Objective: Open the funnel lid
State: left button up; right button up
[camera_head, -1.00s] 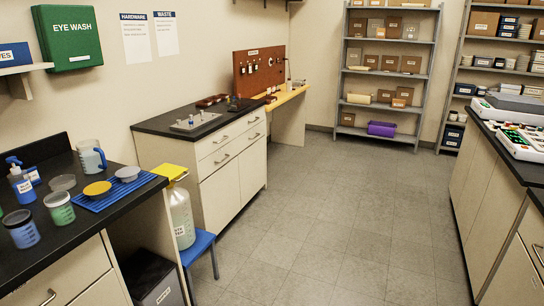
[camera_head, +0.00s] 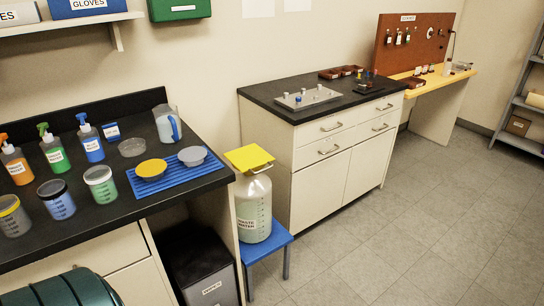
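A yellow square lid (camera_head: 249,158) lies flat and closed over the mouth of a large translucent jug (camera_head: 253,205) labelled as waste water. The funnel under the lid is mostly hidden by it. The jug stands upright on a blue stool (camera_head: 276,246), between two black-topped counters. Neither of my grippers is in view.
The left counter (camera_head: 120,212) holds several spray bottles, jars, a pitcher (camera_head: 167,124) and bowls on a blue ribbed mat (camera_head: 210,169). A dark bin (camera_head: 205,265) stands below, left of the stool. The floor (camera_head: 400,230) to the right is clear.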

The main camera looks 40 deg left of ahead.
aim_at(246, 158)
jog(key=i, duration=1.4)
jog(key=i+l+u, duration=0.1)
jog(key=i+u, duration=0.4)
jog(key=i+l+u, duration=0.2)
jog(key=i+u, duration=0.25)
jog(key=i+l+u, duration=0.1)
jog(key=u, duration=0.3)
jog(key=i+l+u, duration=0.2)
jog(key=u, duration=0.2)
jog(key=i+l+u, duration=0.25)
jog(key=u, duration=0.15)
jog(key=i+l+u, duration=0.1)
jog(key=l+u, duration=0.15)
jog(key=u, duration=0.15)
jog(key=i+l+u, duration=0.2)
jog(key=l+u, duration=0.25)
jog(key=l, duration=0.15)
jog(key=i+l+u, duration=0.2)
jog(key=l, duration=0.15)
jog(key=k, duration=0.05)
